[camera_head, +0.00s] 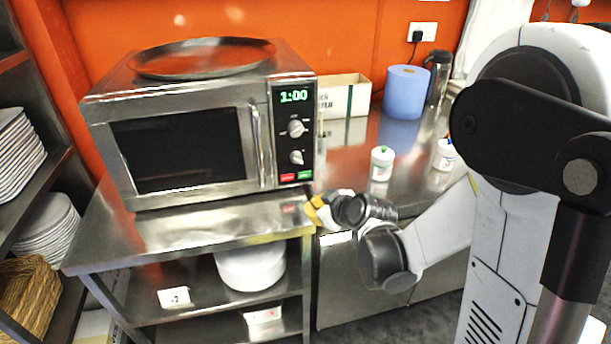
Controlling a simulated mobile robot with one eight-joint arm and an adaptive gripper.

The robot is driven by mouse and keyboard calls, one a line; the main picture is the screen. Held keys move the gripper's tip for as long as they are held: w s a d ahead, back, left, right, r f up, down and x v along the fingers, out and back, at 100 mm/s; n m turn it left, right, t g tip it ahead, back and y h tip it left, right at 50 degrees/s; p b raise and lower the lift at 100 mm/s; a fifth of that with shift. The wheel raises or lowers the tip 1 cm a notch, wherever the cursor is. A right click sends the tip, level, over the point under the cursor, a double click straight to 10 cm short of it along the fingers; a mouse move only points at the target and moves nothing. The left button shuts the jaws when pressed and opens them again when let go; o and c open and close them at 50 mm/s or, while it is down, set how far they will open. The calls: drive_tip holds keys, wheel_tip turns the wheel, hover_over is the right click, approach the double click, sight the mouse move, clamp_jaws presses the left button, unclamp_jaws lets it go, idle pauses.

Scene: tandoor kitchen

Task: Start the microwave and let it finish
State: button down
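The steel microwave (215,110) stands on a metal shelf unit at the left, with its dark-windowed door closed. Its display (294,96) reads 1:00 in green. Below it on the control panel are two round knobs, the upper (296,128) and the lower (296,157). A red button (288,178) and a green button (305,175) sit side by side at the bottom. My gripper (312,211) is below and slightly right of these buttons, near the shelf top's right corner, apart from the microwave. Its fingers are too small and angled to show whether they are open.
A round metal tray (200,58) lies on the microwave. The counter on the right holds a box (345,95), a blue paper roll (405,92), a flask (437,75) and two small white tubs (381,163) (445,154). Stacked plates (48,226) fill the left rack.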

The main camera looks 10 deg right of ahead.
sight(305, 175)
drive_tip(key=shift+w, duration=4.3)
drive_tip(key=shift+w, duration=0.1)
drive_tip(key=shift+w, duration=0.3)
